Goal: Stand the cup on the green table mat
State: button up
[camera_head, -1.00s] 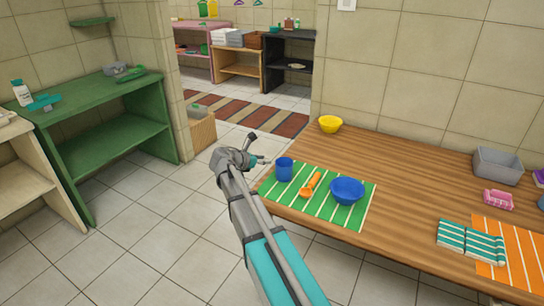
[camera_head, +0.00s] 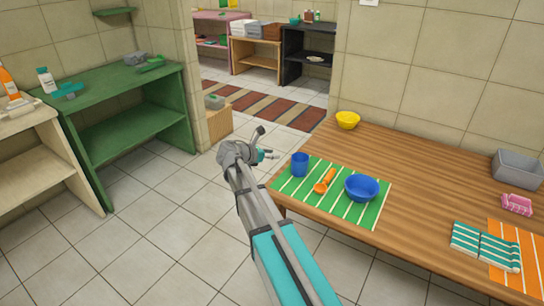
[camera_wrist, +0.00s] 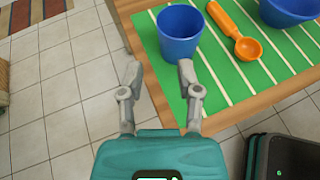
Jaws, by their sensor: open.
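The blue cup (camera_head: 300,165) stands upright on the green striped mat (camera_head: 291,187), near its left end. In the wrist view the cup (camera_wrist: 180,32) is just beyond my fingertips, and the mat (camera_wrist: 225,75) lies under it. My gripper (camera_wrist: 158,72) is open and empty, its two fingers apart and clear of the cup. In the head view my gripper (camera_head: 270,155) is off the table's left edge, to the left of the cup.
An orange scoop (camera_head: 324,181) and a blue bowl (camera_head: 361,188) share the mat on the wooden table (camera_head: 420,190). Teal striped cloth (camera_head: 485,246) lies at right. A green shelf (camera_head: 120,107) is at left; floor between is free.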

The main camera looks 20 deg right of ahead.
jog(key=shift+s, duration=0.1)
jog(key=s+a+f+m+g+y, duration=0.1)
jog(key=s+a+f+m+y, duration=0.2)
jog(key=s+m, duration=0.4)
jog(key=s+a+f+m+g+y, duration=0.1)
jog(key=s+a+f+m+y, duration=0.3)
jog(key=s+m, duration=0.3)
jog(key=s+a+f+m+g+y, duration=0.2)
jog(key=s+a+f+m+y, duration=0.2)
jog(key=s+m, duration=0.3)
jog(key=shift+s+a+f+y, duration=0.15)
jog(key=shift+s+a+y, duration=0.7)
jog(key=shift+s, duration=0.85)
jog(key=shift+s+d, duration=0.1)
jog(key=shift+s, duration=0.05)
